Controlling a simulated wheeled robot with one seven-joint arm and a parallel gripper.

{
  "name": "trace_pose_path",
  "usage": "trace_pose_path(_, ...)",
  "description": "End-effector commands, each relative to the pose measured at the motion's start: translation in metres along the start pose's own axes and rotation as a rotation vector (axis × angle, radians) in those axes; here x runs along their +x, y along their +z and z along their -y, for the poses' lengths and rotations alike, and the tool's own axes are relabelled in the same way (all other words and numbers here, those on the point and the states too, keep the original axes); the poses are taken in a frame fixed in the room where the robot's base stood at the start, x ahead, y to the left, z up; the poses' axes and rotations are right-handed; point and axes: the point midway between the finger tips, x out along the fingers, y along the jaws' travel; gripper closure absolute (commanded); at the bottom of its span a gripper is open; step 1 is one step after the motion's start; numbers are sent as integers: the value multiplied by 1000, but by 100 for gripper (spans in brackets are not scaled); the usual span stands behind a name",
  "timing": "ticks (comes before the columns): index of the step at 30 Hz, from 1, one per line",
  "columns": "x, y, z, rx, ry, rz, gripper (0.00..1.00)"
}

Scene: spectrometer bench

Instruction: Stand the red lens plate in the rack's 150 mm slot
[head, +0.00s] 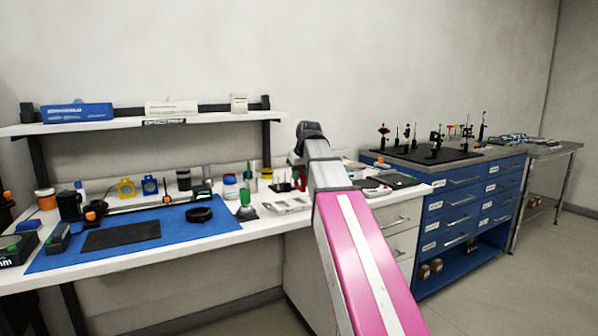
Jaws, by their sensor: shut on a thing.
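My gripper (296,162) hangs from the end of my arm, over the right part of the white bench, and is small and partly hidden by the arm. It is shut on the red lens plate (300,181), of which only a small red part shows. A long dark rail with a pale strip (150,205), which looks like the rack, lies along the back of the blue mat, well left of my gripper. Slot marks are too small to read.
The blue mat (60,262) bears a black pad (122,234) and a black ring (199,214). A green-topped flask (246,207) and a pale tray (287,205) stand between mat and gripper. A shelf (215,117) runs above the bench. Blue drawers (455,205) are at right.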

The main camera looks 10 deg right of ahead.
Motion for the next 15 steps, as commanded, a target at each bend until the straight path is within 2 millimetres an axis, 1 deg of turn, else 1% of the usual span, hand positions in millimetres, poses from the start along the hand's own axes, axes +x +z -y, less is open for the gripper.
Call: trace_pose_path(15, 40, 17, 0, 0, 0, 1, 100)
